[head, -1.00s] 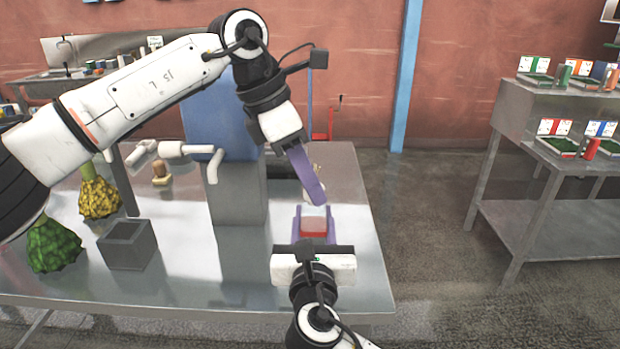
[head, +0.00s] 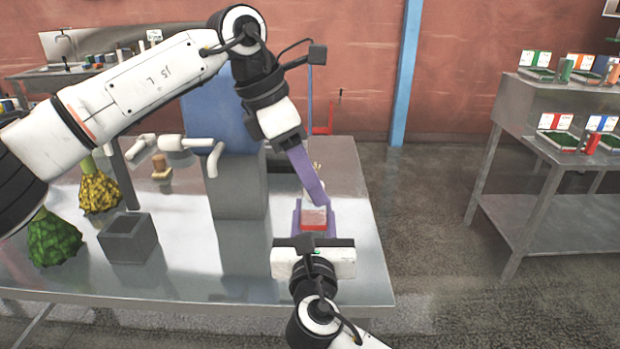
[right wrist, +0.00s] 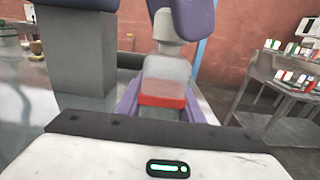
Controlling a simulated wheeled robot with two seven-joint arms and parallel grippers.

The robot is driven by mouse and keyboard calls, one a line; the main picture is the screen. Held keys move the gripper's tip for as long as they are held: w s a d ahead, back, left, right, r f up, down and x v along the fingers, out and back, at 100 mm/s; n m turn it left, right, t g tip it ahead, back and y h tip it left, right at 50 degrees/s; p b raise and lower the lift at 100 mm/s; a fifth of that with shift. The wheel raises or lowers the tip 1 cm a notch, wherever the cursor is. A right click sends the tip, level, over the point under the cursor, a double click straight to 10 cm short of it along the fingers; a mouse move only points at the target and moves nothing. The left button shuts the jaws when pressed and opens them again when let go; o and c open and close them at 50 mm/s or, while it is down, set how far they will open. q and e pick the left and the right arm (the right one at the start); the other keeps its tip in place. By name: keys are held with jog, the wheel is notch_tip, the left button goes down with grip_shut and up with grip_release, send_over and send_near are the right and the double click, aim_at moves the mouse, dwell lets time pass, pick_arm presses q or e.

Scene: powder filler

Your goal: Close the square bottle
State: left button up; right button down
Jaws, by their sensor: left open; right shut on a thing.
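The square bottle (right wrist: 166,73) is pale and translucent with a red band at its lower part. My right gripper (head: 314,222) is shut on it, with purple fingers on both sides. In the head view the bottle (head: 315,213) is partly covered by my left gripper (head: 316,190), which comes down from the upper left with its purple fingers at the bottle's top. In the right wrist view a pale neck or cap (right wrist: 166,28) shows on top, right beneath the left gripper's finger (right wrist: 192,18). I cannot tell whether it is a cap, or whether the finger touches it.
The grey and blue powder filler (head: 238,185) stands left of the bottle on the steel table (head: 190,275). Shelves (head: 560,150) stand apart on the right.

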aim_at(314, 234)
pick_arm(q)
jog(key=v, duration=1.1)
jog(key=shift+r, duration=0.2)
jog(key=shift+a, duration=0.1)
pick_arm(e)
jog(key=c, duration=1.1)
grip_release()
jog(key=s, duration=1)
jog(key=shift+s, duration=0.15)
pick_arm(q)
jog(key=shift+s, duration=0.15)
pick_arm(e)
jog(key=shift+s+f, duration=0.1)
